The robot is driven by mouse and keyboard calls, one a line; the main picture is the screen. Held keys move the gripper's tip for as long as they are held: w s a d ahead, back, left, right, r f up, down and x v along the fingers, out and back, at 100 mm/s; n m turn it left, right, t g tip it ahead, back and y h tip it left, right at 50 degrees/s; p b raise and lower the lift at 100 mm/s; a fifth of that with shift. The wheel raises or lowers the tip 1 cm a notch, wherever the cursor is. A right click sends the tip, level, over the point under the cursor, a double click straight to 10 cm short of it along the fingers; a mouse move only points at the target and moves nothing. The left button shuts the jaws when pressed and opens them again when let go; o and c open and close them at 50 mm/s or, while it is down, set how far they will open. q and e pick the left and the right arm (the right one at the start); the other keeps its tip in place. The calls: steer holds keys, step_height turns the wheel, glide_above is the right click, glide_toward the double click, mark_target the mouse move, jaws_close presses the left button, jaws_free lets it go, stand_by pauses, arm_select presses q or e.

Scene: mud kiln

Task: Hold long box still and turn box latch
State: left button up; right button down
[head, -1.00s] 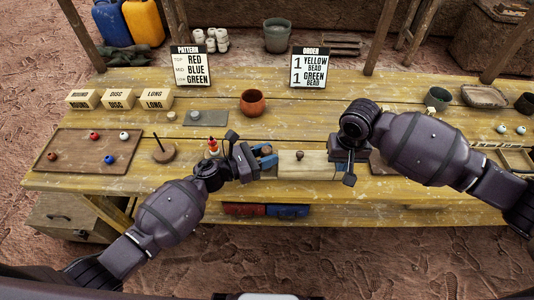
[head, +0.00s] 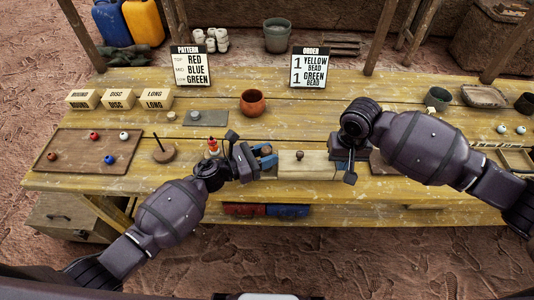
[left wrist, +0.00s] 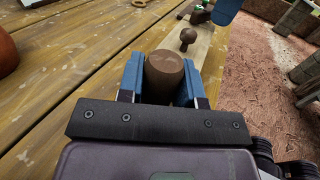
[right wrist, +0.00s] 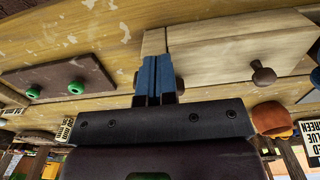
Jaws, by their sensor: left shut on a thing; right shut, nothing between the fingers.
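The long box (head: 318,168), pale wood with a small round knob (head: 299,155) on top, lies along the table's front edge. My left gripper (head: 265,157) is shut on a thick brown round post (left wrist: 165,72) at the box's left end. The knob also shows beyond it in the left wrist view (left wrist: 187,37). My right gripper (right wrist: 158,72) is shut and empty at the box's right end, its blue fingertips together against or just before the end.
An orange-brown pot (head: 253,102) stands behind the box. A brown tray with beads (head: 70,163) and a spindle base (head: 165,153) are at left. A red-tipped bottle (head: 213,146) stands close to my left wrist. The table middle behind the box is mostly clear.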

steer(key=shift+d, duration=0.75)
stand_by(0.3)
steer(key=shift+s+d, duration=0.1)
steer(key=shift+s, duration=0.25)
step_height(320, 180, up, 6)
stand_by(0.7)
steer(key=shift+r, duration=0.1)
steer(key=shift+s+a+f, duration=0.1)
steer(key=shift+a+f, duration=0.25)
steer(key=shift+f, duration=0.7)
steer(key=shift+s+a+f, duration=0.1)
steer(key=shift+a+f, duration=0.25)
steer(key=shift+f, duration=0.65)
steer(key=shift+a+f, duration=0.35)
steer(key=shift+f, duration=0.7)
